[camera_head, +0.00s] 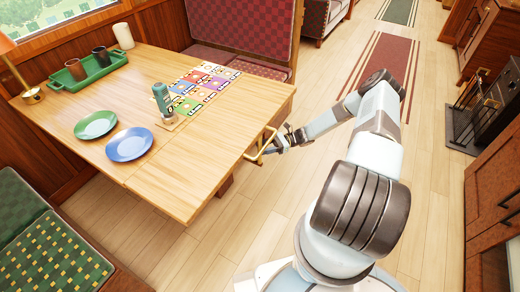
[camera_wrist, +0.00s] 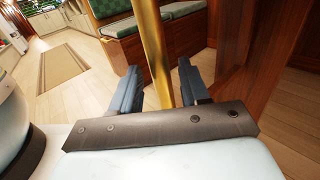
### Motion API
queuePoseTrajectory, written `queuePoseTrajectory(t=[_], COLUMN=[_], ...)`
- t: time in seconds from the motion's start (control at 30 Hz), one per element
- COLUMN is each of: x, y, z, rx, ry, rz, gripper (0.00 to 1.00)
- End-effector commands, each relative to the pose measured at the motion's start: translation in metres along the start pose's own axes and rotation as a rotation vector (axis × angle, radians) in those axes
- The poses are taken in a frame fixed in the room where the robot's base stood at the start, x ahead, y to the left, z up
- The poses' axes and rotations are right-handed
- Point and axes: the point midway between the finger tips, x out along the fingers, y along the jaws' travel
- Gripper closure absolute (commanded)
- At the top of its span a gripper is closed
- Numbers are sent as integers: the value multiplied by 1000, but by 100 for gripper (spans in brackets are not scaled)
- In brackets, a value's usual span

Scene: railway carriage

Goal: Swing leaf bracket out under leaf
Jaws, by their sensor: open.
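The wooden table (camera_head: 190,140) stands at left in the head view, its top flat. I cannot clearly tell the leaf's seam from the rest of the top. The brass bracket (camera_head: 264,151) sticks out beyond the table's right-hand long edge. My gripper (camera_head: 276,144) is at the bracket, just outside that edge. In the wrist view the bracket's brass bar (camera_wrist: 155,50) runs upright between the two fingers of my open gripper (camera_wrist: 159,82). I see gaps beside the bar, so the fingers stand around it. The bar's lower end is hidden behind my gripper's body.
On the table are a green tray (camera_head: 72,83) with cups, a green plate (camera_head: 95,125), a blue plate (camera_head: 129,145), a bottle (camera_head: 162,100) and a colourful board (camera_head: 203,87). Benches flank the table. Open floor (camera_head: 235,235) lies beside it; a stove (camera_head: 485,105) is at right.

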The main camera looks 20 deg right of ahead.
Motion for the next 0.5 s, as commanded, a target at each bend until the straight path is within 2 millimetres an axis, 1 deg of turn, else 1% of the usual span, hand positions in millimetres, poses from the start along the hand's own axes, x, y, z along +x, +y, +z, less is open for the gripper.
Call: queuePoseTrajectory(t=[0.03,0.1,0.3,0.5], x=[-10,-25,-64,-96], y=[0,-1,-1,-1], z=[0,0,-1,-1], rx=[-1,-1,-1,-1], ry=[2,2,2,1], rz=[-2,-3,-1,-1], gripper=[55,55,55,55])
